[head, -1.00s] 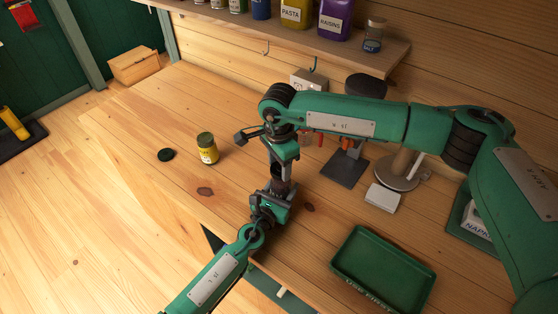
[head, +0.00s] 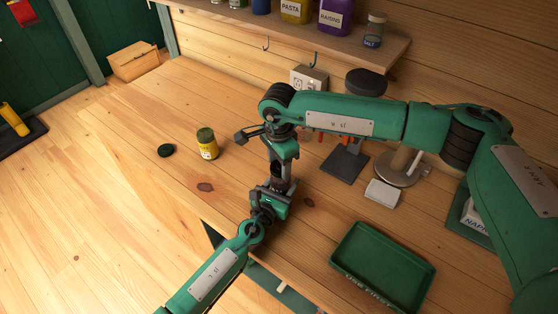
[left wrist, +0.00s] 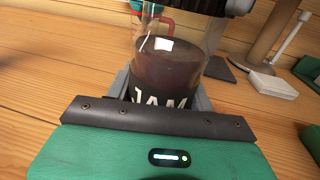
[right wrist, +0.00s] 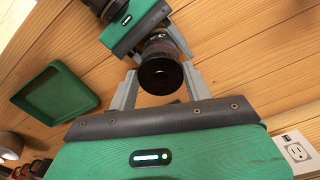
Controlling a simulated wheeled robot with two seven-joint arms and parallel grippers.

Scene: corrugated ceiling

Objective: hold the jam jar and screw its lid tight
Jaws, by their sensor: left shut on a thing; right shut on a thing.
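The jam jar (left wrist: 170,70) is clear glass with dark jam and a black "JAM" label. It shows in the left wrist view, between the fingers of my left gripper (left wrist: 165,97), which is shut on its lower part. In the head view my left gripper (head: 272,192) holds it from below, near the table's front edge. My right gripper (head: 281,160) comes down from above. In the right wrist view its fingers (right wrist: 160,88) are shut on the dark round lid (right wrist: 160,73), at the top of the jar. The lid's seating on the rim is hidden.
A yellow jar (head: 207,145) with a dark green lid and a loose dark green lid (head: 165,151) sit left of my arms. A green tray (head: 350,275) lies at the right front. A stand with a round base (head: 395,172) and a white block (head: 382,194) are behind it.

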